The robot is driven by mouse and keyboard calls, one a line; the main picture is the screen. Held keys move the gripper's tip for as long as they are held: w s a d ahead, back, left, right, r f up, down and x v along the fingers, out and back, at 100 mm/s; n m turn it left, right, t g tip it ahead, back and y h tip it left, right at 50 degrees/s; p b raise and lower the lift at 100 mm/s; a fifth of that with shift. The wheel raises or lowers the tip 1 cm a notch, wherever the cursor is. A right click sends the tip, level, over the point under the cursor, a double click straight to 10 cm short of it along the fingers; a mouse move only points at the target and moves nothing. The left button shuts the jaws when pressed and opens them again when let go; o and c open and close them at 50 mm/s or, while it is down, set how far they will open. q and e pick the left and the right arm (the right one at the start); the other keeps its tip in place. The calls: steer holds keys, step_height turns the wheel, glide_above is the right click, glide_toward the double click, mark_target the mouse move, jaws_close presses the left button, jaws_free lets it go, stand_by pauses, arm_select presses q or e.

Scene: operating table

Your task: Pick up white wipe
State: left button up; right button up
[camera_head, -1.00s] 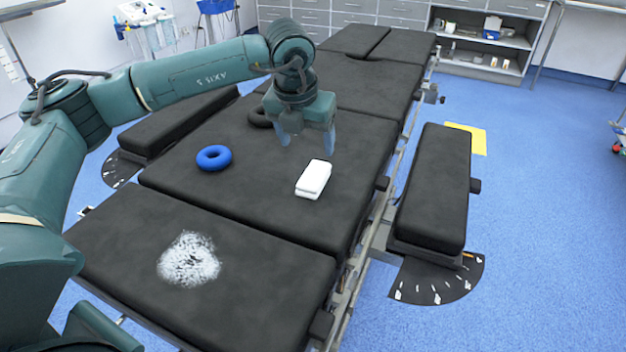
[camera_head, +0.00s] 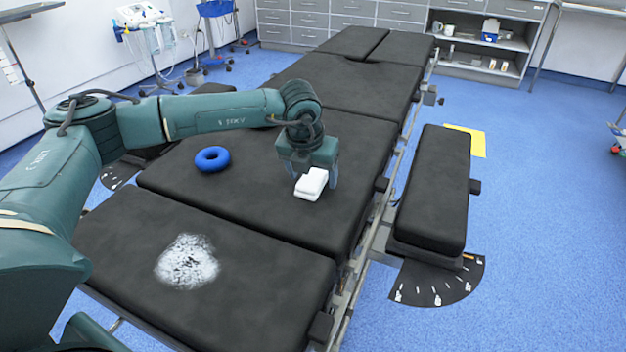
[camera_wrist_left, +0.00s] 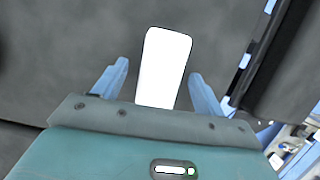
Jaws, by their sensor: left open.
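The white wipe (camera_head: 311,184) is a folded white block lying on the black operating table's middle section. In the left wrist view the wipe (camera_wrist_left: 164,68) shows as a bright white rectangle reaching in between the fingers. My left gripper (camera_head: 312,178) is over the wipe, pointing down. In the left wrist view my left gripper (camera_wrist_left: 155,85) is open, one finger on each side of the wipe with gaps on both sides. I cannot tell the exact height of the fingertips. My right gripper is not in view.
A white powdery patch (camera_head: 187,261) marks the near section. A padded arm board (camera_head: 434,190) stands off the right edge. The table (camera_head: 250,213) is bare around the wipe.

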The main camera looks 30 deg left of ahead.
mark_target(312, 176)
arm_select(q)
steer(key=shift+c, duration=0.4)
steer(key=c, duration=1)
step_height(312, 176, up, 10)
steer(key=shift+r+p, duration=0.1)
steer(key=shift+p, duration=0.25)
steer(key=o, duration=0.4)
steer(key=c, duration=0.3)
